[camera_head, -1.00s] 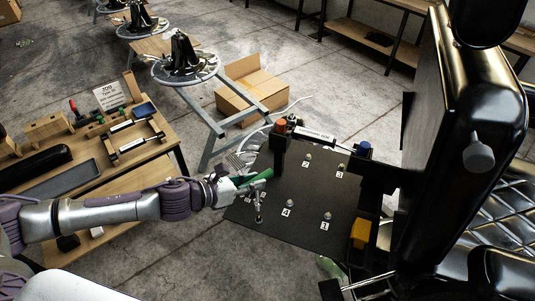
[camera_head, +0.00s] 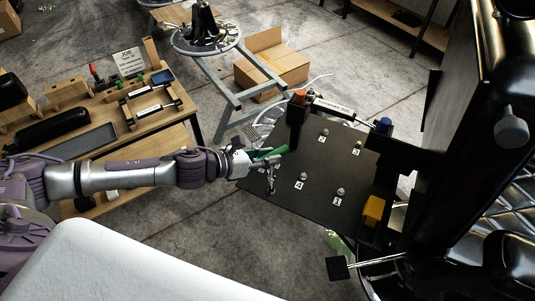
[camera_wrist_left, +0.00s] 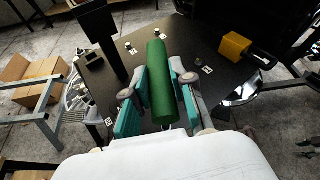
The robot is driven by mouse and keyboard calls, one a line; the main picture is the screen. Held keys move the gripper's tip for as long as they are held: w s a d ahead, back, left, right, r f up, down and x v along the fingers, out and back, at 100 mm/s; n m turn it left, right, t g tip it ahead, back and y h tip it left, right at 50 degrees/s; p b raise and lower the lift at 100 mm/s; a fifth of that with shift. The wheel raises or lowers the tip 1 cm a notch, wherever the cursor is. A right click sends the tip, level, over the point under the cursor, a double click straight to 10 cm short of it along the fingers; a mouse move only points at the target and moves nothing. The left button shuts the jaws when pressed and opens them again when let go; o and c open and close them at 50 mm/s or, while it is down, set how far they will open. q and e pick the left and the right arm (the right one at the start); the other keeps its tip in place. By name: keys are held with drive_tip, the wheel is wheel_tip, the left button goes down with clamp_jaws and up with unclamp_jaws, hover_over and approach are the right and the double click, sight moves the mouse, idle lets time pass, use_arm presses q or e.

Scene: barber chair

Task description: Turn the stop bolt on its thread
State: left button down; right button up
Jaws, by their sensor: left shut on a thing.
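My left gripper (camera_head: 250,160) reaches in over the black plate (camera_head: 315,205) from its left edge. It is shut on a green cylindrical handle (camera_head: 272,153); in the left wrist view this handle (camera_wrist_left: 160,85) lies between the two teal finger pads. Below the gripper a slim metal piece (camera_head: 271,184) reaches down close to the plate; I cannot tell whether it touches a bolt. Several small bolts stand on the plate by numbered labels, such as one by label 4 (camera_head: 304,176) and one by label 1 (camera_head: 340,191). Which is the stop bolt I cannot tell. My right gripper is not in view.
A black post with an orange cap (camera_head: 299,97) and a cylinder rod (camera_head: 333,107) stand at the plate's far side. A yellow block (camera_head: 373,210) sits at its right. The barber chair (camera_head: 460,150) fills the right. A wooden workbench (camera_head: 170,125) stands at left.

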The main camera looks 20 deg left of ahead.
use_arm(q)
drive_tip(key=shift+f+b, duration=1)
drive_tip(key=shift+f, duration=0.6)
drive_tip(key=shift+p, duration=0.4)
drive_tip(key=shift+f+b, duration=0.5)
drive_tip(key=shift+f, duration=0.2)
